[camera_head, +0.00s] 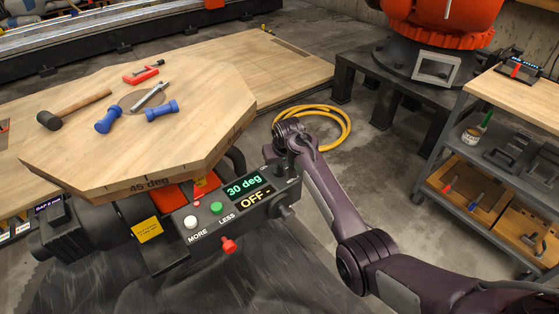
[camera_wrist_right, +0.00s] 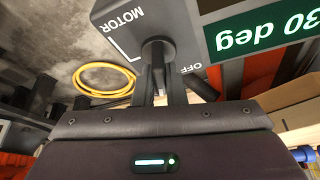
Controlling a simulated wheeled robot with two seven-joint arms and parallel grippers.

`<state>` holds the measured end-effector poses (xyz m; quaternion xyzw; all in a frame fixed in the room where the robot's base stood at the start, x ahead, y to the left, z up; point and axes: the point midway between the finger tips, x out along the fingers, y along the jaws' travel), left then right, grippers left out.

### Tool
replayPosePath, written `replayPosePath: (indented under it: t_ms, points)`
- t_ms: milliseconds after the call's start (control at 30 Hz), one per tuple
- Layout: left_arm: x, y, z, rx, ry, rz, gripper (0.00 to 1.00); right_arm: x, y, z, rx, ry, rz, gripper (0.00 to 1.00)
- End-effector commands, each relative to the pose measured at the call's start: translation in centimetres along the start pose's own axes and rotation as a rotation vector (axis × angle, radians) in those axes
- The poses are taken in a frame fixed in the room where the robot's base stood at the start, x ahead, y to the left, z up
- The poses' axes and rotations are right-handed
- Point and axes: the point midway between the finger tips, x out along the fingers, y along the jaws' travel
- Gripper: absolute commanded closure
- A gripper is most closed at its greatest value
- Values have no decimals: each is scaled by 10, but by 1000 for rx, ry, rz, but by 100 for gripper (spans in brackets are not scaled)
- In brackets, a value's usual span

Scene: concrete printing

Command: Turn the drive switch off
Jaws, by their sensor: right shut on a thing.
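The grey control box (camera_head: 240,200) sits at the edge of the octagonal wooden table. Its screen (camera_head: 246,190) reads "30 deg" and "OFF". My right gripper (camera_head: 279,166) is at the box's far right corner and mostly hides the switch there in the head view. In the right wrist view, the dark round drive switch (camera_wrist_right: 155,50) stands on the panel between the words MOTOR and OFF. My right gripper (camera_wrist_right: 161,82) is shut on it there; the fingertips are partly hidden by the gripper body. My left gripper is not in view.
Clamp, mallet (camera_head: 48,120) and blue dumbbell-shaped tools lie on the tabletop (camera_head: 200,140). A yellow hose (camera_head: 335,118) lies on the floor behind my arm.

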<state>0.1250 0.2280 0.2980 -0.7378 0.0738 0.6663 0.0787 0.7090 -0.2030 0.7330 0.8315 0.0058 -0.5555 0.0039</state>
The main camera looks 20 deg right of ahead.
Motion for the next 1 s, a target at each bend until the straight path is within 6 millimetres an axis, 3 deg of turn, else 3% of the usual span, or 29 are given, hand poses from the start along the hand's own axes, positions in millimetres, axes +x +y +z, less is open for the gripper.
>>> replayPosePath:
  t_ms: [100,467,1000]
  points:
    - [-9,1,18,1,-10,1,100,-4,0,-1,-74,-2,-32,100]
    - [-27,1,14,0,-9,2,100,-1,1,-1,-383,-2,-160,100]
    - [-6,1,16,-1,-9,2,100,2,1,0,-776,0,-322,100]
